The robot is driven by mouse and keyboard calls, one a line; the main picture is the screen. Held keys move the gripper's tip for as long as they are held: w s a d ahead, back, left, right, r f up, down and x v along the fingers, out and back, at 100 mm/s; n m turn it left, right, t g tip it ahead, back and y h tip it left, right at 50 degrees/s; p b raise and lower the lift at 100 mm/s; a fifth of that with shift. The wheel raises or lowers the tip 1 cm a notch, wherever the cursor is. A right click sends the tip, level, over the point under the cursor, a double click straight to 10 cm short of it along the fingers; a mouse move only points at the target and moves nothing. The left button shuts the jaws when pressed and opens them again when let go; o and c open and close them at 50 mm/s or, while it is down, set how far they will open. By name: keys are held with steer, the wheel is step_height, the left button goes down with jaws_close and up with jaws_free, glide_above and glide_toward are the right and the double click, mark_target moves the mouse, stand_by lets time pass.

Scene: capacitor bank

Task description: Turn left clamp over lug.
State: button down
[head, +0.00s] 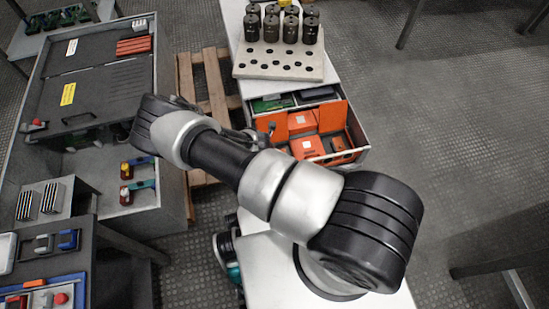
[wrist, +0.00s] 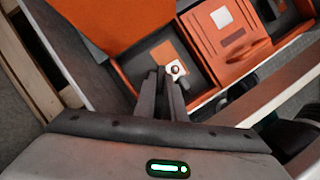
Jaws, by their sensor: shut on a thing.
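My gripper (wrist: 161,92) is shut on a thin dark piece between its fingertips, which I take to be the left clamp (wrist: 160,80); the fingers hide most of it. A pale lug plate with a round bolt head (wrist: 176,70) lies right beside the fingertips, above the right finger. It sits in a dark compartment with an orange patch (wrist: 163,50). In the head view my gripper (head: 262,135) is at the left side of the open drawer, partly behind my arm. The clamp and lug are too small to make out there.
The open drawer (head: 361,143) holds orange boxes (head: 307,147); one (wrist: 228,35) lies right of the lug. A raised orange panel (wrist: 110,20) stands at left. Dark cylinders (head: 290,28) stand on a holed board (head: 245,68) behind. A grey cabinet (head: 95,95) is at left.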

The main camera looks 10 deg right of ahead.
steer(key=m, duration=0.1)
steer(key=m+g, duration=0.1)
steer(key=m, duration=0.1)
steer(key=m+h, duration=0.1)
steer(key=m, duration=0.1)
steer(key=shift+w+a+g, duration=0.2)
steer(key=shift+w+g, duration=0.05)
steer(key=shift+g, duration=0.05)
steer(key=shift+w+m+g, duration=0.15)
steer(key=shift+m+g, duration=0.75)
steer(key=shift+m, duration=1.4)
steer(key=c, duration=2.1)
jaws_free()
steer(key=p+v, duration=0.4)
steer(key=v, duration=1.3)
steer(key=shift+a+p, duration=0.35)
steer(key=shift+a, duration=0.1)
